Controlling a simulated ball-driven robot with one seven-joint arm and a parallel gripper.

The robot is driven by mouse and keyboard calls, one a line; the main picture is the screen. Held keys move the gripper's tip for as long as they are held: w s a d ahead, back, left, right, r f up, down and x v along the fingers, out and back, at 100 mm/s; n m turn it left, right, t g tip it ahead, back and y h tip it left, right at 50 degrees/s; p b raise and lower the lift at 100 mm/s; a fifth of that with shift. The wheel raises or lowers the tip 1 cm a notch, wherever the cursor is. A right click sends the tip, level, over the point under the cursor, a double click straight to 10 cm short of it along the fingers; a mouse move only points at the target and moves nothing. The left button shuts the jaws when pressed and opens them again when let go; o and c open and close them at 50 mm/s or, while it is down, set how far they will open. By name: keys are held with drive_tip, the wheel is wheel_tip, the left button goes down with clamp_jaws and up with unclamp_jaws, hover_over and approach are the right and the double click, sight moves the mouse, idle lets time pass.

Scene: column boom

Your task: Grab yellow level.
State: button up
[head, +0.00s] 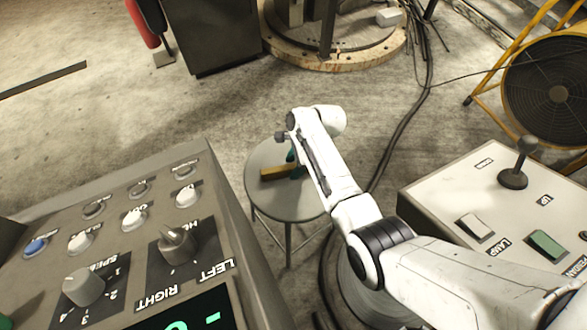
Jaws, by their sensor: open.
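The yellow level (276,173) is a short yellow bar lying on a round grey stool (268,203) in the middle of the head view. Its right end runs up to a dark teal piece beside my arm; I cannot tell what that piece is. My white arm reaches in from the lower right, and its end is above the stool's far right side. My gripper (288,138) is open, just beyond and above the level, with no visible hold on it. Its fingers are mostly hidden by the wrist, so the exact gap to the level is unclear.
A control panel (120,188) with knobs and buttons stands at the left. Another console (470,190) with a joystick (516,165) is at the right. Cables (408,125) run over the floor behind the stool. A fan (548,90) on a yellow frame stands at far right.

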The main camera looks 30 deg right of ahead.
drive_tip(key=shift+a+f, duration=0.15)
drive_tip(key=shift+f, duration=0.2)
drive_tip(key=shift+c, duration=0.2)
clamp_jaws()
